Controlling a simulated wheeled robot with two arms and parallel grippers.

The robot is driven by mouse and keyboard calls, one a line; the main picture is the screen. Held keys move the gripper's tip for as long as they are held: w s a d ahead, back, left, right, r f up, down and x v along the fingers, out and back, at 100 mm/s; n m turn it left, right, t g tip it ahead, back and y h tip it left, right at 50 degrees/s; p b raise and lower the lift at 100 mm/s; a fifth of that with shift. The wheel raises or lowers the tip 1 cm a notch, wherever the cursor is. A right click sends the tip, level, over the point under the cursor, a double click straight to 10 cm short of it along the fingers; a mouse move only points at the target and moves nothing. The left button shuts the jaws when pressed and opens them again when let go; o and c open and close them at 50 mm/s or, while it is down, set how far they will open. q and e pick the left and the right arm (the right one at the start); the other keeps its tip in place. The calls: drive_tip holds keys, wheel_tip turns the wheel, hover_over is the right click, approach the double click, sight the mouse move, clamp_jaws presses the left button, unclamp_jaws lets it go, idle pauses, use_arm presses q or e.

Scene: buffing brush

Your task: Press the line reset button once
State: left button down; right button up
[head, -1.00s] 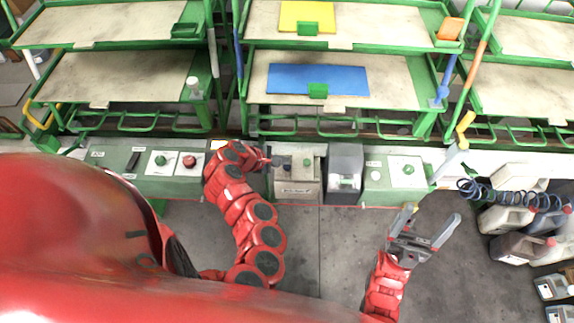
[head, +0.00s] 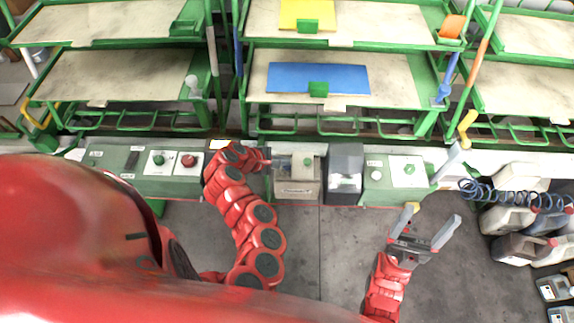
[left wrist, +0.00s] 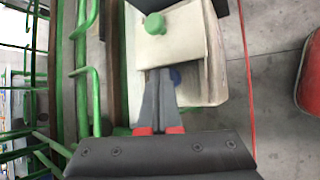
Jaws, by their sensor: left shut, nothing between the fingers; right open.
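A beige box with a green button (head: 308,161) on its top plate stands on the bench, just right of my left gripper (head: 280,162). In the left wrist view the same green button (left wrist: 155,24) is ahead of the fingertips (left wrist: 160,72). My left gripper is shut and empty, its fingers over the box; whether they touch it I cannot tell. Other buttons are a green one (head: 158,160), a red one (head: 189,160) and a green one (head: 408,170) on a white plate. The labels are too small to read. My right gripper (head: 432,217) is open and empty, in front of the bench.
A dark grey machine (head: 345,172) stands right of the beige box. Green shelving (head: 340,132) with trays rises behind the bench. A blue coiled hose (head: 505,193) and several canisters (head: 510,215) are at the right. The floor (head: 330,250) before the bench is clear.

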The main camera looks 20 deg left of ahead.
sight(283, 168)
use_arm(q)
drive_tip(key=shift+f+b, duration=0.3)
drive_tip(key=shift+r, duration=0.15)
idle(0.5)
drive_tip(key=shift+r+p, duration=0.6)
drive_tip(key=shift+r, duration=0.15)
wheel_tip(283, 168, up, 5)
drive_tip(key=p, duration=0.3)
idle(0.3)
idle(0.5)
